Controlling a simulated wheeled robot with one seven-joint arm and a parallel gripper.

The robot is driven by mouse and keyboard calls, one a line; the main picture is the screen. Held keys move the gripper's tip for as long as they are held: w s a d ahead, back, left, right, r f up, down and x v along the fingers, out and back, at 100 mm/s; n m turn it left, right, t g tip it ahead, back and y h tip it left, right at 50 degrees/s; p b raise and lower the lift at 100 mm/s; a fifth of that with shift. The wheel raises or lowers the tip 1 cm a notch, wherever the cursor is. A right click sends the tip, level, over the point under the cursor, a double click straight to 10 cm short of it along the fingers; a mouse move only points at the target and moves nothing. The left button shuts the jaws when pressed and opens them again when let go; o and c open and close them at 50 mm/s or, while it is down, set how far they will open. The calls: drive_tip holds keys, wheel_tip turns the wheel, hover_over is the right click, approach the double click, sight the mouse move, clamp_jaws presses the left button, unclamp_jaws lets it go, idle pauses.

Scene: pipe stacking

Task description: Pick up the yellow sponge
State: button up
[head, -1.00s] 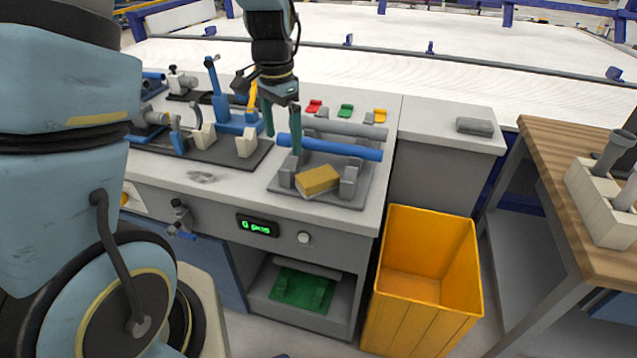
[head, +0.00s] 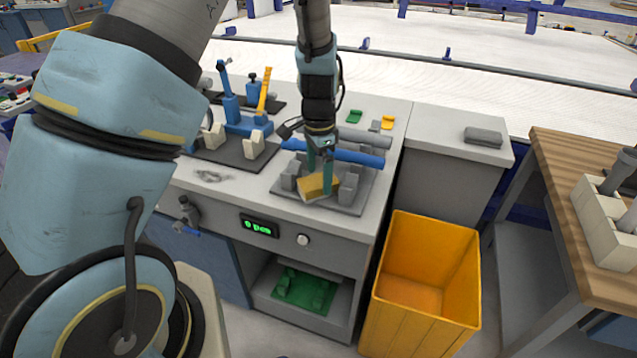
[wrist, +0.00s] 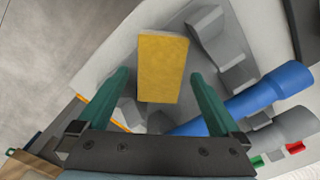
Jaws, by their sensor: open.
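The yellow sponge (head: 313,186) lies on a grey fixture plate (head: 345,207) on the workbench, between grey upright blocks. In the wrist view the sponge (wrist: 163,67) shows whole, ahead of and between the fingers. My gripper (head: 320,182) is open above the sponge, with its green fingers pointing down, one toward each side of it. In the wrist view the green fingertips (wrist: 164,80) stand apart with a gap to the sponge on both sides. I cannot tell how far down the fingers reach.
A blue pipe (head: 350,155) and a grey pipe (head: 365,139) lie behind the sponge. Grey blocks (head: 347,188) stand close on either side. A yellow bin (head: 427,270) stands on the floor at right. A grey block (head: 483,137) lies on the right counter.

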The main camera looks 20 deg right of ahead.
sight(318, 180)
drive_tip(key=shift+f, duration=1.45)
drive_tip(key=c, duration=1.4)
drive_tip(key=shift+r, duration=0.1)
drive_tip(key=shift+r+b, duration=1)
drive_tip(key=shift+r, duration=3.95)
